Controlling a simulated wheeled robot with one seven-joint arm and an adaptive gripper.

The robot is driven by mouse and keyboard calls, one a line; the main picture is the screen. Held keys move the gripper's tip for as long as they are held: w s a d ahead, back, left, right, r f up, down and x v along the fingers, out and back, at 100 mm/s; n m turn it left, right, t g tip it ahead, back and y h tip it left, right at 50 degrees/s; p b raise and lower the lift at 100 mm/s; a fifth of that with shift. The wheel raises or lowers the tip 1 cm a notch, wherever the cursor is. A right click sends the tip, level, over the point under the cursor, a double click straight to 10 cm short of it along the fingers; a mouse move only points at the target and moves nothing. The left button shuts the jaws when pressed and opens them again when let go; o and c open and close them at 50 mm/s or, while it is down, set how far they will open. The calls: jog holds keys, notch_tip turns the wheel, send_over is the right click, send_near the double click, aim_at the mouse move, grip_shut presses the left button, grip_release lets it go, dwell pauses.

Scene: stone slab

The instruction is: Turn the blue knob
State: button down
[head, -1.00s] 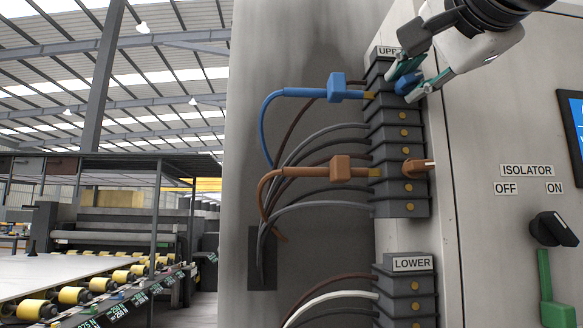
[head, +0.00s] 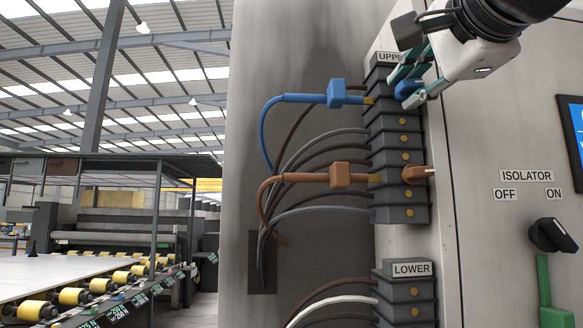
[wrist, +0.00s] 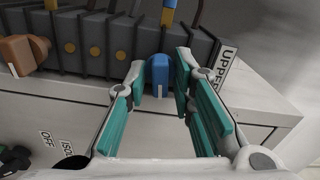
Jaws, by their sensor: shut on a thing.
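The gripper is shut on the knob. The fingers hide part of the knob in the head view.
An orange-brown knob (head: 416,173) and matching plug (head: 341,176) are lower on the stack. A lower terminal stack (head: 405,291), an isolator switch (head: 553,236) and a screen (head: 577,130) are nearby.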

jog(key=c, duration=1.7)
grip_release()
jog(key=shift+f, duration=0.1)
jog(key=shift+o, duration=0.2)
jog(key=s, duration=1.2)
